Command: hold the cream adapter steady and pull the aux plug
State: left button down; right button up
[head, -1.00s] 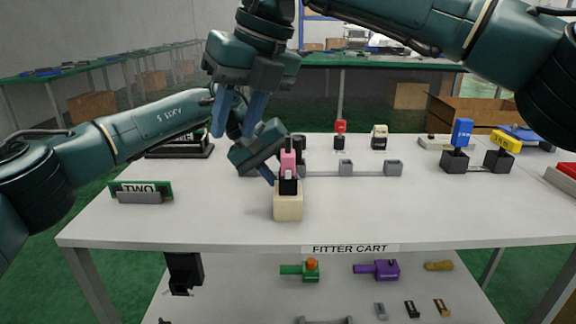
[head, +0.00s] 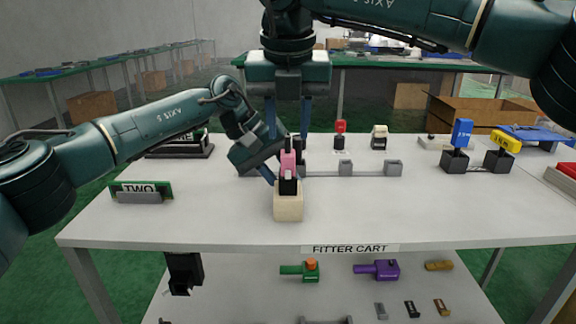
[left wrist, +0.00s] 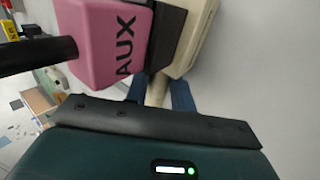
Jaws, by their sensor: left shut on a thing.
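The cream adapter (head: 288,204) stands upright near the front middle of the table. The pink aux plug (head: 288,164), lettered AUX in the left wrist view (left wrist: 105,42), sits upright in its black top. My left gripper (head: 269,175) comes in from the left and is shut on a cream part of the adapter; its blue fingers show on both sides of that part in the left wrist view (left wrist: 160,94). My right gripper (head: 288,132) points down, open, above the plug, one finger to each side of the plug's line. Its depth relative to the plug is unclear.
Behind the adapter is a grey rail with blocks (head: 346,169). The table front around the adapter is clear.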

aim_at(288, 146)
jog(key=shift+x, duration=2.3)
grip_shut()
